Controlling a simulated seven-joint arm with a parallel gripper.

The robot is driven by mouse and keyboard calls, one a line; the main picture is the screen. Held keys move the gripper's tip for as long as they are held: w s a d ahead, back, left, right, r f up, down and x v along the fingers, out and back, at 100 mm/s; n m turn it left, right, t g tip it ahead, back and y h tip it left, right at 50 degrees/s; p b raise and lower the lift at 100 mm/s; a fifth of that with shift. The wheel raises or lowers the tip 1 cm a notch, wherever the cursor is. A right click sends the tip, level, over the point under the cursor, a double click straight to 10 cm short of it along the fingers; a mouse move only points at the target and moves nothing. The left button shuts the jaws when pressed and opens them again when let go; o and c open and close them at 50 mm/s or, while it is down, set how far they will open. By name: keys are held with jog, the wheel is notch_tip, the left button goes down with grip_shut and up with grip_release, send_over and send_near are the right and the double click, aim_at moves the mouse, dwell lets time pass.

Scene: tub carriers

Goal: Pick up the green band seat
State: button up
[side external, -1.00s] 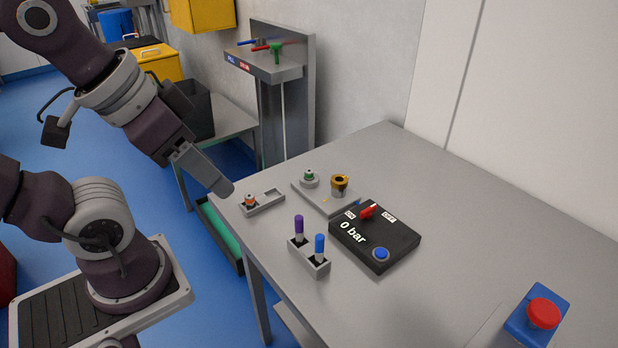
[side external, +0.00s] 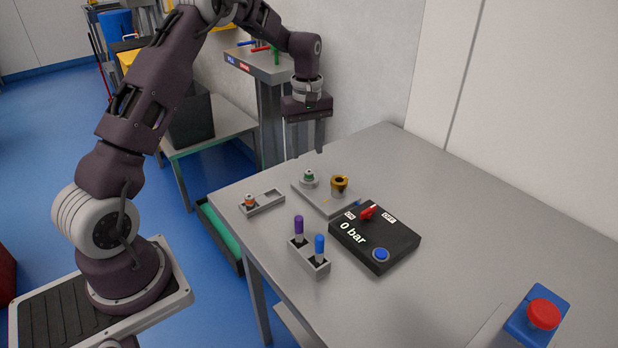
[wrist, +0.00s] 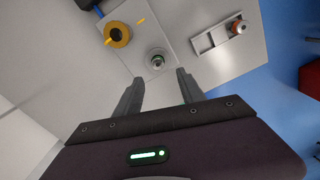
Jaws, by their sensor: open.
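The green band seat (side external: 309,179) is a small grey round piece with a green band, on a grey plate (side external: 330,203) on the table. It also shows in the wrist view (wrist: 157,59), just beyond the fingertips. My gripper (side external: 305,153) points down above it, apart from it. In the wrist view, my gripper (wrist: 158,80) is open, with its fingers to either side of the seat's line and nothing between them. A similar seat with an orange band (side external: 249,201) sits in a grey two-slot holder (side external: 268,204) to the left.
A brass-coloured ring piece (side external: 339,185) stands on the same plate, right of the seat. A black box (side external: 375,238) with a red lever and "0 bar" is in front. A holder (side external: 309,262) carries purple and blue pens.

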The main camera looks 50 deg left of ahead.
aim_at(309, 171)
jog(key=f, duration=0.6)
jog(key=shift+d+f, duration=0.35)
jog(key=shift+r, duration=0.1)
grip_shut()
